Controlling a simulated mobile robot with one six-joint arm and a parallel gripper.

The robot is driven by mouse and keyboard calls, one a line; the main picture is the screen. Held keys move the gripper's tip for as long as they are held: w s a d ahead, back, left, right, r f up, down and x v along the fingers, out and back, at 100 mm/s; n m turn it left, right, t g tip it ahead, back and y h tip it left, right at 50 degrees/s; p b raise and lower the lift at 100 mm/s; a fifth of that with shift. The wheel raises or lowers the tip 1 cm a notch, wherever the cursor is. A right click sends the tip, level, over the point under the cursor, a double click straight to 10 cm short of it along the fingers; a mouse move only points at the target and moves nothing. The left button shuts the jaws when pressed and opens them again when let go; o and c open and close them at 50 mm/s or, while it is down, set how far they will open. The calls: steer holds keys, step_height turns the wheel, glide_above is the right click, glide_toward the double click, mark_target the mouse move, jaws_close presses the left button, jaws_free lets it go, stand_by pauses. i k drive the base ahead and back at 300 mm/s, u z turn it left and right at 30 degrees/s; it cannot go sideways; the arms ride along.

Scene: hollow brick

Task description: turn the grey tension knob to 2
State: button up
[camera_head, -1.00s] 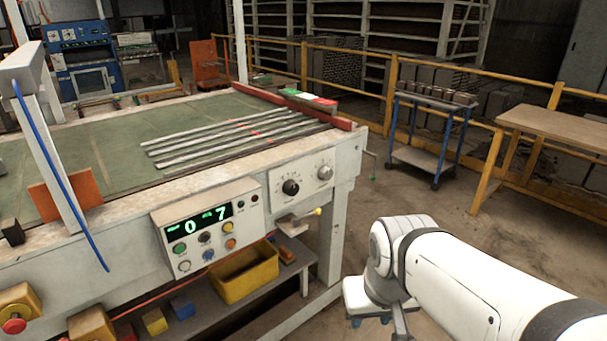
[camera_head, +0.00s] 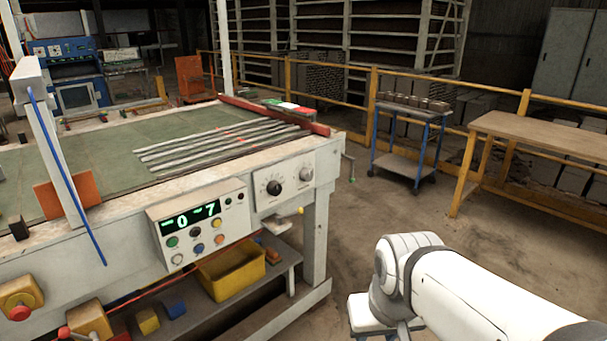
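The grey tension knob (camera_head: 306,174) is on the white panel (camera_head: 288,196) at the right end of the machine's front. Its pointer and the scale marks around it are too small to read. A black knob (camera_head: 274,187) with a printed dial sits to its left on the same panel. My white arm (camera_head: 470,290) reaches in from the lower right, well apart from the panel. The fingers of my gripper do not show; the arm's far end is cut off at the bottom edge. Nothing touches the grey knob.
A control box (camera_head: 200,222) with a green display and several coloured buttons is left of the knobs. A yellow bin (camera_head: 230,274) stands on the shelf below. A blue trolley (camera_head: 408,140) and a wooden table (camera_head: 540,135) stand behind. Floor right of the machine is clear.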

mark_target(305, 175)
steer(key=i, duration=0.85)
steer(key=u, duration=0.05)
